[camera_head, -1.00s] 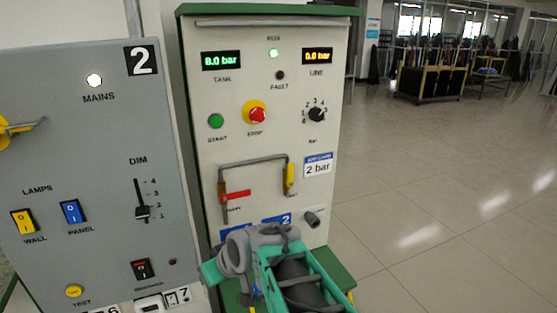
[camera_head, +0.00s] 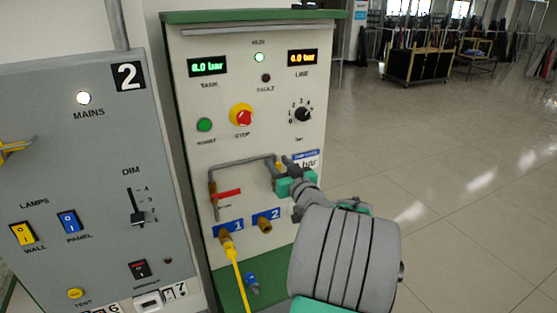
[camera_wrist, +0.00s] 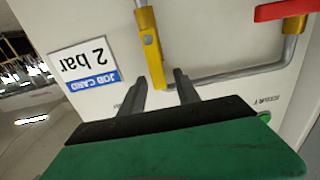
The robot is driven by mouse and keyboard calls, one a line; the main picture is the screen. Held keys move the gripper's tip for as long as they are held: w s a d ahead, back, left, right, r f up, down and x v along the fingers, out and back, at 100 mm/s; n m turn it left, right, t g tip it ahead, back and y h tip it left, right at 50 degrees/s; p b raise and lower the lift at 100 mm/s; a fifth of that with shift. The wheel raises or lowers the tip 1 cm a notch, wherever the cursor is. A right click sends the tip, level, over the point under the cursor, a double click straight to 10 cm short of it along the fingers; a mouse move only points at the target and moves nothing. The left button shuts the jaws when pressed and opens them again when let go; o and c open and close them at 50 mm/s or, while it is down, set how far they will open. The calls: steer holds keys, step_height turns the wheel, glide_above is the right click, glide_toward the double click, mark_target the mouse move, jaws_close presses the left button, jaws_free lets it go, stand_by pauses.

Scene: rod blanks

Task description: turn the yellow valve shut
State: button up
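The yellow valve (camera_wrist: 151,50) is on the right-hand leg of a grey pipe on the panel. In the wrist view, which is upside down, its lever lies along the pipe. My gripper (camera_wrist: 160,76) is open, its two dark fingers apart on either side of the lever's end. Whether they touch it I cannot tell. In the head view my gripper (camera_head: 285,172) is over the valve and hides most of it; only a bit of yellow shows.
A red-handled valve (camera_head: 227,193) is on the pipe's left leg, its lever crosswise. A job card (camera_wrist: 88,66) reading 2 bar is beside the yellow valve. A yellow hose (camera_head: 238,275) hangs from port 1. A grey panel (camera_head: 100,150) stands left. Open floor lies right.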

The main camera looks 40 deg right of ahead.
steer(key=shift+w, duration=0.1)
jaws_close()
stand_by(0.3)
